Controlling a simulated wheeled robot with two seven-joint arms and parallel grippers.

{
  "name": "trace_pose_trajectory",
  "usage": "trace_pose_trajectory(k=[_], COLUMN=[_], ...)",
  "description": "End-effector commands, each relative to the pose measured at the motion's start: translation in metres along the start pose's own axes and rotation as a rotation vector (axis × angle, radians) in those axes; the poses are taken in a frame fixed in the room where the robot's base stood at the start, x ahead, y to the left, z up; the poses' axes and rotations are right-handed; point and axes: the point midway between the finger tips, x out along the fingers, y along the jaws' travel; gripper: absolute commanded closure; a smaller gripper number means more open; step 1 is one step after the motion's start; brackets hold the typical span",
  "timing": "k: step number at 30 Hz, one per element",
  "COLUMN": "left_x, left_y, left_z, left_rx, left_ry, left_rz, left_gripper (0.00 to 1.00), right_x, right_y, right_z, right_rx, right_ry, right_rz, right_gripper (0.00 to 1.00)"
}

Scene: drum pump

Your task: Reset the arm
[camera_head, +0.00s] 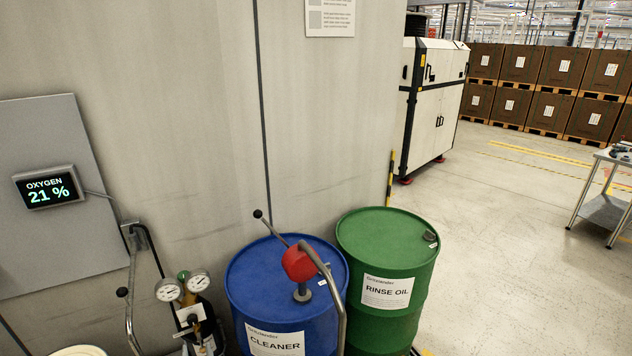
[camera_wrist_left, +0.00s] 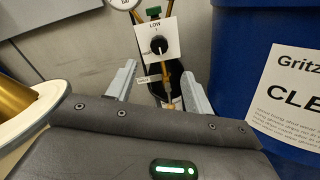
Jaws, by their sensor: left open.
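My left gripper (camera_wrist_left: 160,84) shows in the left wrist view. Its two pale fingers are apart with nothing held between them. Beyond the fingers is a white plate marked LOW with a black knob (camera_wrist_left: 158,45), on a brass-coloured fitting. The head view shows the regulator with two round gauges (camera_head: 183,287) at the lower left. I cannot make out my left gripper there. A red pump head (camera_head: 299,262) with a lever and a curved grey pipe stands on the blue CLEANER drum (camera_head: 250,283). My right gripper is in neither view.
A green RINSE OIL drum (camera_head: 388,235) stands right of the blue one. An oxygen display (camera_head: 48,187) reads 21 %. A cream-rimmed round container (camera_wrist_left: 52,104) is left of the fingers. The floor at right is open up to a metal table (camera_head: 606,212).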

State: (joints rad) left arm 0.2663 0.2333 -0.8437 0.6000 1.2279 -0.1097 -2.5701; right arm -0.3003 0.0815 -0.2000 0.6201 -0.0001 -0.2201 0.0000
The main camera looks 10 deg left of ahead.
Motion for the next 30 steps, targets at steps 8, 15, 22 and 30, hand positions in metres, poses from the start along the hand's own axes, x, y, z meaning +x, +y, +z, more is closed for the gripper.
trace_pose_trajectory(k=[8,15,22,30], left_x=[0.000,-0.027,-0.130,-0.299], left_y=[-0.017,-0.065,-0.106,-0.116], left_z=[-0.015,-0.097,-0.234,-0.369], left_rx=[-0.464,-1.225,-1.866,-2.194], left_ry=[0.072,0.420,0.860,1.172], left_rz=[-0.045,-0.006,0.382,1.092], left_gripper=[0.48,0.48,0.48,0.48], right_x=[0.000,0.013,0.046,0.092], right_y=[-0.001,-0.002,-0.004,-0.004], right_z=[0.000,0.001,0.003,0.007], right_rx=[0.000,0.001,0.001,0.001], right_ry=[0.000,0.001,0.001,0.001], right_rz=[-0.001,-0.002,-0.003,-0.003], right_gripper=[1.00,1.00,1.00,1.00])
